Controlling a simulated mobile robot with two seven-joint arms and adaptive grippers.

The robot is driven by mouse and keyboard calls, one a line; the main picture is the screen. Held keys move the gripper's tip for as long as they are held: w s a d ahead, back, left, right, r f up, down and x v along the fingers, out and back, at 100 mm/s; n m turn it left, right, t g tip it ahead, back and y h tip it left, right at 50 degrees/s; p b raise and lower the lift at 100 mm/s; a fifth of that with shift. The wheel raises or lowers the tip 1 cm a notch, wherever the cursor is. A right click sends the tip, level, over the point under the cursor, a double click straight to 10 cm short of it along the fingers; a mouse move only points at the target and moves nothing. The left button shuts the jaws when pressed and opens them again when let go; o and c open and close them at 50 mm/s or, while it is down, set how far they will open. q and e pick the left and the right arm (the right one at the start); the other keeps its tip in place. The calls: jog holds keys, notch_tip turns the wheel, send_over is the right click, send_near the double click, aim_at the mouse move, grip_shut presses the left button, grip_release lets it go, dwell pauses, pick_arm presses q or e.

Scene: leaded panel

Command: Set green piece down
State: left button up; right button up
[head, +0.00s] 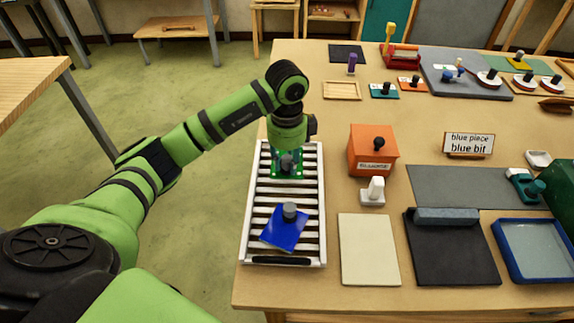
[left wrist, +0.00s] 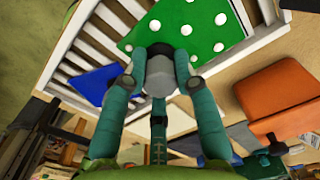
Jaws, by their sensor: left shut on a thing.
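The green piece (head: 278,174) is a flat plate with a grey knob, at the far part of the white slatted rack (head: 319,215). In the left wrist view the green piece (left wrist: 205,22) shows white dots. My left gripper (head: 287,158) points down over it and is shut on its grey knob (left wrist: 160,74). I cannot tell whether the plate touches the slats. The blue piece (head: 284,235), with its own grey knob, lies tilted on the near part of the rack and shows in the left wrist view (left wrist: 92,84). My right gripper is not in view.
An orange box (head: 362,140) with a black knob and a small white stamp-like block (head: 373,192) stand right of the rack. A cream board (head: 368,250), a black board (head: 450,265) and a blue tray (head: 500,258) lie near the front. A sign (head: 469,144) reads "blue piece blue bit".

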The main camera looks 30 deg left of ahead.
aim_at(287, 170)
pick_arm(q)
notch_tip(287, 170, down, 4)
jog(key=shift+r+p, duration=0.2)
jog(key=shift+p, duration=0.4)
grip_shut()
jog(key=shift+f, duration=0.1)
jog(key=o, duration=1.1)
grip_release()
jog(key=shift+c, duration=0.2)
jog(key=shift+r, duration=0.35)
notch_tip(287, 170, up, 7)
jog(key=b, duration=0.3)
jog(key=shift+f, duration=0.1)
jog(key=shift+r, duration=2.4)
